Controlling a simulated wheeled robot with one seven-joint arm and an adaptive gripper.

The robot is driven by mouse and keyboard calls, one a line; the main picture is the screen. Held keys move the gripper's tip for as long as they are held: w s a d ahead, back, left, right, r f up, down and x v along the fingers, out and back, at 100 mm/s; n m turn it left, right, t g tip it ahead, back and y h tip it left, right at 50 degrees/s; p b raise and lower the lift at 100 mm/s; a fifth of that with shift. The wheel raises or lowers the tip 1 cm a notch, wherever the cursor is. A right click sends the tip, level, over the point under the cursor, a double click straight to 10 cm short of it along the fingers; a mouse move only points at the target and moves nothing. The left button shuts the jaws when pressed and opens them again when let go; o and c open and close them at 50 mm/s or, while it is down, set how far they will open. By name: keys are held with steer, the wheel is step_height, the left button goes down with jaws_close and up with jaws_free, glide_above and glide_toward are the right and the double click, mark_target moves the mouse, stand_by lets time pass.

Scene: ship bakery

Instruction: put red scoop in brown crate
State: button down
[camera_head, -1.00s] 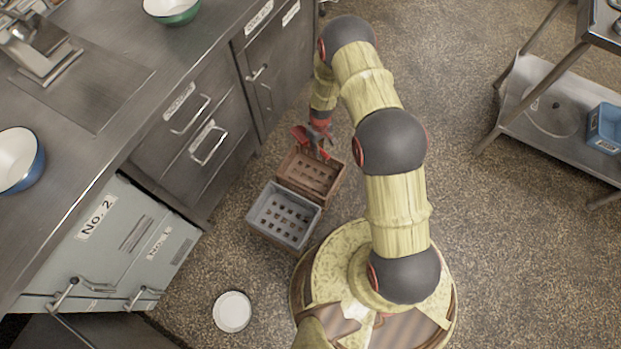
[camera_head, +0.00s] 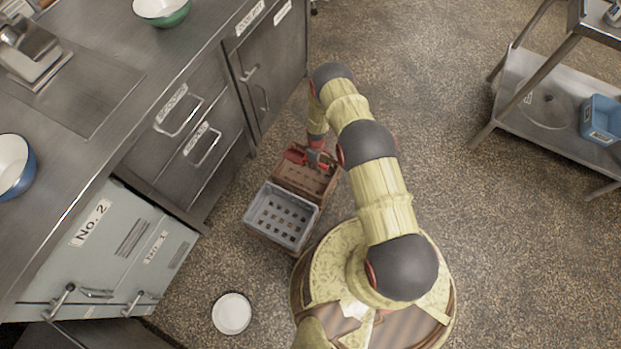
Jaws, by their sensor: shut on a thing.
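The brown crate (camera_head: 293,187) stands on the floor behind the grey crate, near the drawers. My gripper (camera_head: 316,160) is at the far part of the brown crate, pointing down, and is shut on the red scoop (camera_head: 295,155). The scoop shows at the crate's far left edge. Whether it is above the rim or inside cannot be told for certain. The fingertips are small and partly hidden.
A grey crate (camera_head: 262,197) adjoins the brown crate on the near side. A white round dish (camera_head: 231,313) lies on the floor. Steel drawers (camera_head: 190,130) stand at left, a steel shelf unit (camera_head: 510,100) at right.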

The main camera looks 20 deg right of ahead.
mark_target(314, 181)
step_height(314, 181, down, 16)
steer(key=b, duration=0.6)
steer(key=shift+f, duration=0.2)
steer(key=shift+f, duration=0.2)
steer(key=c, duration=1.8)
jaws_free()
